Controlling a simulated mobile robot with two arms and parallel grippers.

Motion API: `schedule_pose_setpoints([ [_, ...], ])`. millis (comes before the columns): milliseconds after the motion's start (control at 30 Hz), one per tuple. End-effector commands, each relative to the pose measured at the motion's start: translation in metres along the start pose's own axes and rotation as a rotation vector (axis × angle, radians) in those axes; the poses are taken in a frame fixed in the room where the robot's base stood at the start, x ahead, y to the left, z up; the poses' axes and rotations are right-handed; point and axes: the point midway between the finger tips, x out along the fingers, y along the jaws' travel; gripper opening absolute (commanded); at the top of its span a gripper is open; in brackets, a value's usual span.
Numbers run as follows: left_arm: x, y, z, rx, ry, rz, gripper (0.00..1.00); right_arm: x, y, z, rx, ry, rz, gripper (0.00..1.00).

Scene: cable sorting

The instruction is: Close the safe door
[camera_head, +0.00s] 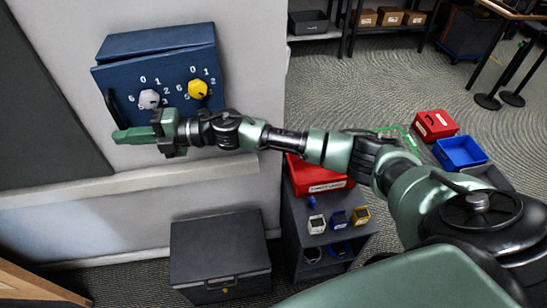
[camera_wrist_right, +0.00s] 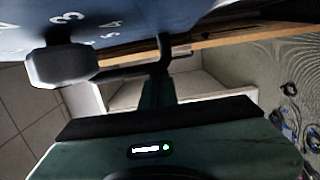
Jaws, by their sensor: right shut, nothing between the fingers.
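The blue safe (camera_head: 155,42) is mounted on the pale wall at upper left. Its door (camera_head: 170,75) faces me and carries a grey dial (camera_head: 149,98), a yellow dial (camera_head: 197,89) and a dark handle (camera_head: 112,108) at its left edge. Whether a small gap stays behind the door, I cannot tell. My right gripper (camera_head: 120,135) is shut and empty at the door's lower left, by the handle's lower end. In the right wrist view the shut fingers (camera_wrist_right: 157,85) reach to the handle (camera_wrist_right: 164,48), beside the grey dial (camera_wrist_right: 60,66); contact is unclear. My left gripper is out of view.
A wall ledge (camera_head: 60,193) runs below the safe. A dark lockbox (camera_head: 220,250) stands below it. Right of that, a dark shelf unit (camera_head: 300,235) holds a red box (camera_head: 318,178) and small devices. Red and blue bins (camera_head: 460,152) lie at right.

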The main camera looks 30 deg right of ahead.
Motion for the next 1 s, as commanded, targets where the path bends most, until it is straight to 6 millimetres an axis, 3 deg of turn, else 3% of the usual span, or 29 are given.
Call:
schedule_pose_setpoints([
  [300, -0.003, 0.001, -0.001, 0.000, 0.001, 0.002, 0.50, 0.009, 0.000, 0.017, 0.001, -0.084, 0.000, 0.00],
  [1000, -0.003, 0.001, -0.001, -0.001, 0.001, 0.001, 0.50, 0.010, 0.000, 0.019, 0.001, -0.091, 0.000, 0.00],
])
